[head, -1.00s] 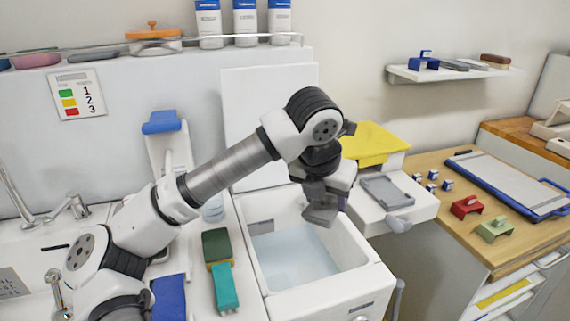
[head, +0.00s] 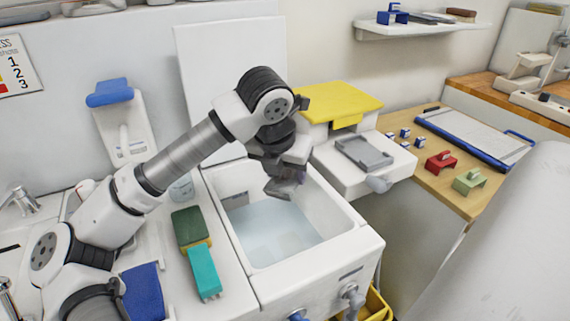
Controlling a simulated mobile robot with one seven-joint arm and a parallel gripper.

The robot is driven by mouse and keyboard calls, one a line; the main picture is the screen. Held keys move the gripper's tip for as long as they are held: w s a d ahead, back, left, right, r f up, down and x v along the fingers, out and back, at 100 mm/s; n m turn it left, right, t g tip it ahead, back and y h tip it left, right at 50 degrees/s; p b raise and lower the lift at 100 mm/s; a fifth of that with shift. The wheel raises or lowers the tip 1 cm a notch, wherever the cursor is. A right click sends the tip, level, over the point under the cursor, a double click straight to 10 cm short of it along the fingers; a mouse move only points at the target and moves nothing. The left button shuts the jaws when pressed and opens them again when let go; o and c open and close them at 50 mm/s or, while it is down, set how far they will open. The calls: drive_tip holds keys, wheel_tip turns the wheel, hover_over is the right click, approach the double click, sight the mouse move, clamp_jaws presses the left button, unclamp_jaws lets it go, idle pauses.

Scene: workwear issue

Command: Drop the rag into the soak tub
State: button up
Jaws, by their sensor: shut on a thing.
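The soak tub (head: 338,262) is a white basin with pale blue water in it, in the middle of the head view. My gripper (head: 284,187) points down over the back part of the tub, above the water. It is shut on a small grey-purple thing, which I take to be the rag (head: 296,178). Most of it is hidden by the fingers and the wrist, so its shape does not show. I cannot tell exactly how high it hangs above the water.
A green sponge (head: 190,226) and a teal brush (head: 204,272) lie on the ledge left of the tub. A blue cloth (head: 140,295) lies further left. Right of the tub are a yellow-topped box (head: 340,100) and a grey tray (head: 364,153). A yellow bin (head: 376,304) stands below.

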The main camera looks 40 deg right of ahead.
drive_tip(key=shift+f, duration=0.25)
drive_tip(key=o, duration=1.1)
drive_tip(key=shift+c, duration=0.2)
drive_tip(key=shift+r, duration=0.1)
drive_tip(key=b+v, duration=0.1)
drive_tip(key=v, duration=1.2)
drive_tip(key=shift+r+b, duration=0.3)
drive_tip(key=shift+b, duration=0.05)
drive_tip(key=shift+a, duration=0.1)
